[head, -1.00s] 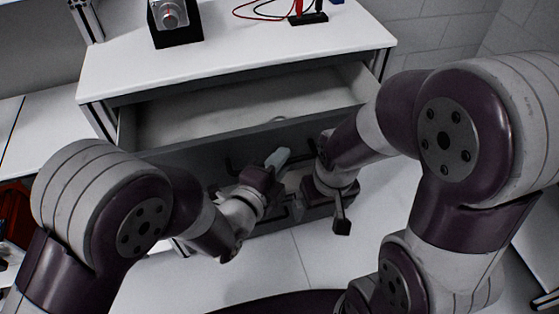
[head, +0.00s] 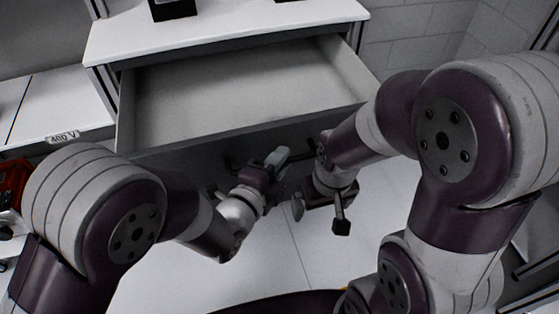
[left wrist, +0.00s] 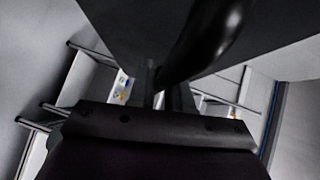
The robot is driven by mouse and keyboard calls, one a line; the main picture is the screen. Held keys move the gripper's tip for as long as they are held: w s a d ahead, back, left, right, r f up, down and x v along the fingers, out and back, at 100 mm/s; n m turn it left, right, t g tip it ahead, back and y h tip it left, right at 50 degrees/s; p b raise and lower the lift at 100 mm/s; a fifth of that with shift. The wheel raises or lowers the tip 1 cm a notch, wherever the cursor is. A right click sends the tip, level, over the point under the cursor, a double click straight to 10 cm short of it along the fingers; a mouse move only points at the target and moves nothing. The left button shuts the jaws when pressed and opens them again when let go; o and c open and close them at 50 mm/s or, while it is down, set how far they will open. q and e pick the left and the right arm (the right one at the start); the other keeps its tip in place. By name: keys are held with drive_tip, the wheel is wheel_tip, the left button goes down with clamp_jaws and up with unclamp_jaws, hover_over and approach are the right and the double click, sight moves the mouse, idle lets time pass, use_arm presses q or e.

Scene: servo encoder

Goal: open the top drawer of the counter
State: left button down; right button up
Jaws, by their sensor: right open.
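The counter (head: 225,40) stands ahead with a white top. Its top drawer (head: 235,95) is pulled well out, and its light, empty inside shows in the head view. The drawer's dark bar handle (head: 232,163) is on the front, partly covered by my left gripper. My left gripper (head: 272,163) is at this handle and appears shut on it; its fingertips are largely hidden. In the left wrist view the dark curved handle (left wrist: 205,40) runs down to the fingers. My right gripper (head: 320,216) is open and empty, low in front of the drawer front.
A black box (head: 173,9) stands on the counter top at the back. A lower bench with a "400 V" label (head: 62,137) is at the left, with a red item (head: 12,185) below it. Pale floor (head: 310,240) is clear between my arms.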

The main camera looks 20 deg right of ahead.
use_arm(q)
drive_tip(key=c, duration=1.1)
unclamp_jaws()
drive_tip(key=shift+c, duration=0.2)
drive_tip(key=shift+a, duration=0.1)
drive_tip(key=p+v, duration=0.2)
drive_tip(key=v, duration=1)
drive_tip(key=shift+s, duration=0.3)
drive_tip(key=shift+a, duration=0.1)
drive_tip(key=s+a+f+n+g+y, duration=0.2)
drive_tip(key=a+f+n+g+y, duration=0.45)
drive_tip(key=f+n, duration=0.45)
drive_tip(key=w+a+r+n+g+y, duration=0.1)
drive_tip(key=a+r+n+g+y, duration=0.15)
drive_tip(key=a+n, duration=0.45)
drive_tip(key=w+a+r+n+g+y, duration=0.1)
drive_tip(key=w+a+r+n+y, duration=0.15)
drive_tip(key=a+n, duration=0.4)
wheel_tip(320, 180, up, 24)
drive_tip(key=a+p, duration=0.1)
drive_tip(key=p, duration=2.2)
drive_tip(key=shift+s+r+p, duration=0.15)
drive_tip(key=shift+s+p, duration=0.2)
drive_tip(key=shift+s, duration=0.1)
